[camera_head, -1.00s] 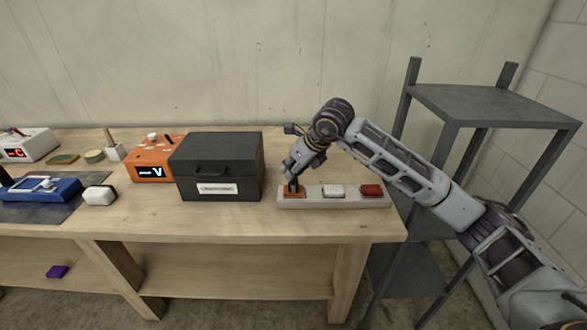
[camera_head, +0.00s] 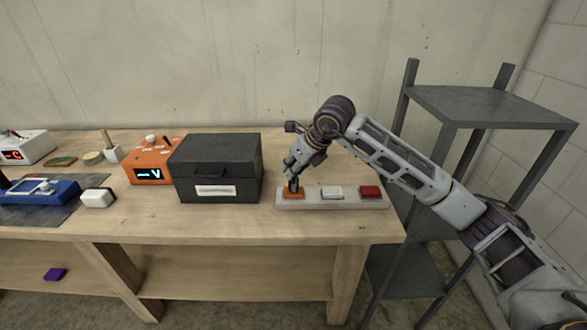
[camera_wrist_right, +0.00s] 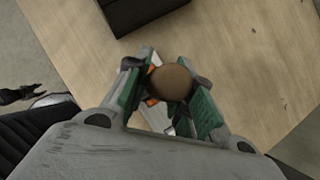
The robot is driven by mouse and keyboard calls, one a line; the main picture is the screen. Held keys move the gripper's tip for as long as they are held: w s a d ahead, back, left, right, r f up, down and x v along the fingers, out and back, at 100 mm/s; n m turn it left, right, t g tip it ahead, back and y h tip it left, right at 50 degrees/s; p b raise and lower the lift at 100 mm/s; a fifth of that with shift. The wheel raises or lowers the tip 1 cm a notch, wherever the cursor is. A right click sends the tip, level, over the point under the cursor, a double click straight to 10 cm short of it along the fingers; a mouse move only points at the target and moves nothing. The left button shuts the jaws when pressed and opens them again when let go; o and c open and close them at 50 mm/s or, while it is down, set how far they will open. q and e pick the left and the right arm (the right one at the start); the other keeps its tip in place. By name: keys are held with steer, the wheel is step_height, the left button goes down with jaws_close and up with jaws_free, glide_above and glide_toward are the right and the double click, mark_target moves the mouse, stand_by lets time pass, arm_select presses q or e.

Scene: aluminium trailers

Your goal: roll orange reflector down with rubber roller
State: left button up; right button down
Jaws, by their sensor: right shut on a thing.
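The orange reflector (camera_head: 297,194) sits at the left end of a pale grey strip (camera_head: 312,204) on the bench's right part. My right gripper (camera_head: 292,180) is above it, pointing down. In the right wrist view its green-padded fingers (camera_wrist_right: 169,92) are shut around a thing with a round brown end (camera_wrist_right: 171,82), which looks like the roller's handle. The roller's working end is hidden by the fingers, and I cannot tell whether it touches the reflector. Bits of orange show behind the brown end.
A white reflector (camera_head: 332,192) and a red one (camera_head: 370,192) share the strip. A dark grey box (camera_head: 217,170) stands close left of my gripper. Further left are an orange device (camera_head: 150,172) and a blue tool (camera_head: 40,190). A dark shelf (camera_head: 490,100) stands right of the bench.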

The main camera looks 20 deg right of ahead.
steer(key=shift+r+p, duration=1.5)
steer(key=shift+r, duration=1.55)
